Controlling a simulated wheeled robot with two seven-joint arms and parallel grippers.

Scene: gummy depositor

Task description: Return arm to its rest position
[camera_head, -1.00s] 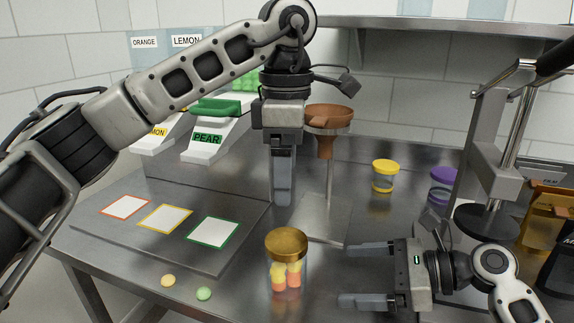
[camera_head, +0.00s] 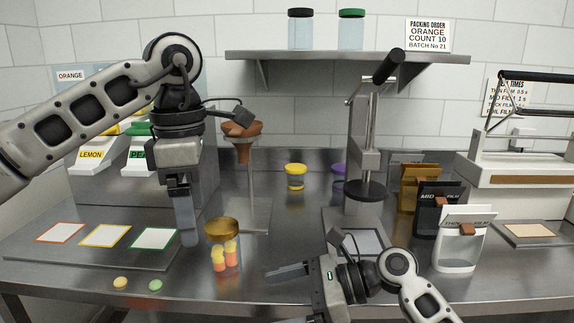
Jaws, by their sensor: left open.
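My left arm comes in from the left, and its left gripper (camera_head: 188,238) points down above the bench, just left of the gold-lidded jar (camera_head: 222,229). I see its fingers nearly edge-on; it is open and nothing shows between them. The jar stands upright and holds orange and yellow gummies. My right gripper (camera_head: 285,297) is low at the front, right of the jar, pointing left. Its fingers are spread apart and empty, and the lower finger is partly cut off by the frame's bottom edge.
A brown funnel (camera_head: 243,143) on a stand is behind the left gripper. A lever press (camera_head: 366,190) stands right of centre. Film packs (camera_head: 458,245) and a sealer (camera_head: 530,180) are at right. A shelf (camera_head: 345,58) spans above.

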